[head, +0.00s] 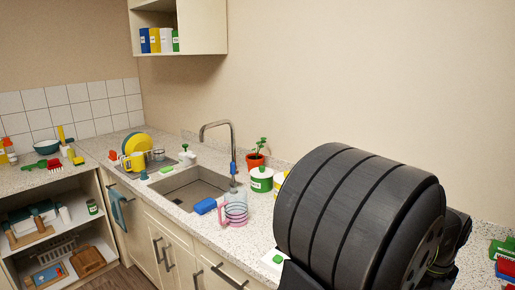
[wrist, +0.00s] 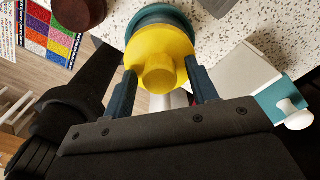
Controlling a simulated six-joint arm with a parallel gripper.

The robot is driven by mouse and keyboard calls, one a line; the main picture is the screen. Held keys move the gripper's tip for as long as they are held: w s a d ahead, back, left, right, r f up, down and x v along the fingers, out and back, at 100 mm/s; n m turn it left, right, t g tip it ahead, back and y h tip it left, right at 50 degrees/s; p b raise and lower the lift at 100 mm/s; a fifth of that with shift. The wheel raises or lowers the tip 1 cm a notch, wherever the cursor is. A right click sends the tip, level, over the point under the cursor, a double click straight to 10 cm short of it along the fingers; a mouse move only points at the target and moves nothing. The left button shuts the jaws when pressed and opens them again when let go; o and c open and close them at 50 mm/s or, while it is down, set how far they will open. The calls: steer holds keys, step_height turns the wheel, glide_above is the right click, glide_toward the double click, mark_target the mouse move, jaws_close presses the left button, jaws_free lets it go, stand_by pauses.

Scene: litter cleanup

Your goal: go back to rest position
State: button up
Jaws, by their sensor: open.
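My gripper (wrist: 161,72) shows in the wrist view with its two dark blue fingers spread apart. A round yellow piece of dishware (wrist: 158,50) with a raised middle shows between the fingers. A teal round piece (wrist: 166,14) shows behind it at the top. Both fingertips overlap the yellow piece's edges in the picture; I cannot tell whether they touch it. In the head view my large dark arm link fills the right foreground, and my gripper is out of sight there.
Open shelves (head: 58,237) stand at the left, and a wall cabinet (head: 203,27) hangs above.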

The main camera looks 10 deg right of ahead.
steer(key=n, duration=0.3)
steer(key=shift+n, duration=0.4)
steer(key=n, duration=0.3)
steer(key=shift+r, duration=0.1)
steer(key=shift+d+r+n, duration=0.1)
steer(key=shift+r+n, duration=0.3)
steer(key=shift+r, duration=0.05)
steer(key=shift+f, duration=0.45)
steer(key=shift+f+m, duration=0.1)
steer(key=shift+m, duration=0.5)
steer(key=m, duration=0.3)
steer(key=shift+m, duration=0.4)
steer(key=m, duration=0.4)
steer(key=shift+m, duration=0.3)
steer(key=m, duration=0.8)
steer(key=shift+m, duration=0.5)
step_height(320, 180, up, 16)
steer(key=shift+r, duration=0.25)
